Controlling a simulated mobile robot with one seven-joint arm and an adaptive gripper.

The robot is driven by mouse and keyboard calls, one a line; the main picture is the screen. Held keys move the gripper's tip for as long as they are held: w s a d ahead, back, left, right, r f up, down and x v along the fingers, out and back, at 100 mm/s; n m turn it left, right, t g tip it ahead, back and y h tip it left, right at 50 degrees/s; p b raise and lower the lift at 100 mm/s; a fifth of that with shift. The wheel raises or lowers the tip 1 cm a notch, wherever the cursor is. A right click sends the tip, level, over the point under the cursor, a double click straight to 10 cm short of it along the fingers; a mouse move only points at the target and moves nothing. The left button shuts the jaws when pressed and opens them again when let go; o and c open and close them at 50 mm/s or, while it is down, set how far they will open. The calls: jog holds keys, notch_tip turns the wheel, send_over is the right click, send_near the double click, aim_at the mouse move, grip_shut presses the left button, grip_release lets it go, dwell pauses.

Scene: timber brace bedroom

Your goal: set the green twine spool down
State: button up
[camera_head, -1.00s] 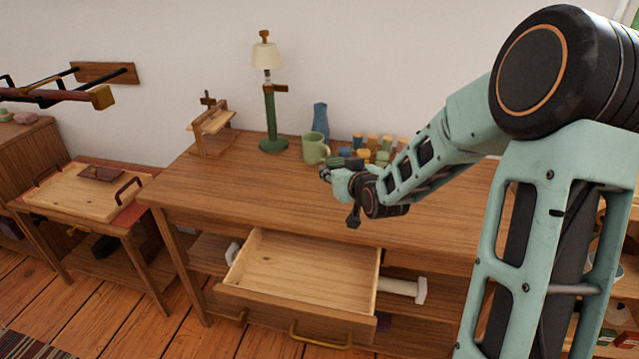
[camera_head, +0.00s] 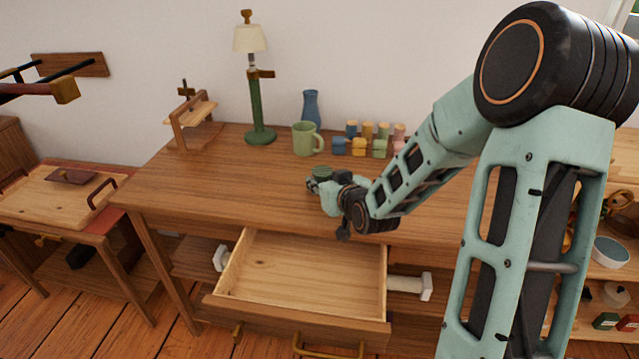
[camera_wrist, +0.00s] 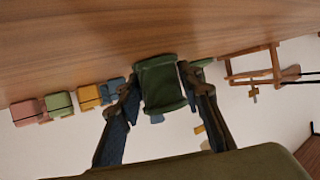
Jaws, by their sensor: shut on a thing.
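The green twine spool (camera_wrist: 160,85) is dark green with flanged ends. It sits between the two fingers of my gripper (camera_wrist: 161,90) in the wrist view, and they are shut on it. In the head view the spool (camera_head: 322,172) shows small at the tip of my gripper (camera_head: 316,182), over the desk top (camera_head: 235,185), in front of the green mug. Whether the spool touches the desk top I cannot tell. My gripper partly hides it in the head view.
Behind stand a green mug (camera_head: 303,139), a blue vase (camera_head: 311,107), a green lamp (camera_head: 257,100) and several coloured spools (camera_head: 358,147). A wooden stand (camera_head: 193,125) is at the back left. An open, empty drawer (camera_head: 300,270) juts out in front. The desk's left part is clear.

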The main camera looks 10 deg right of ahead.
jog(key=shift+f, duration=0.15)
jog(key=o, duration=1.1)
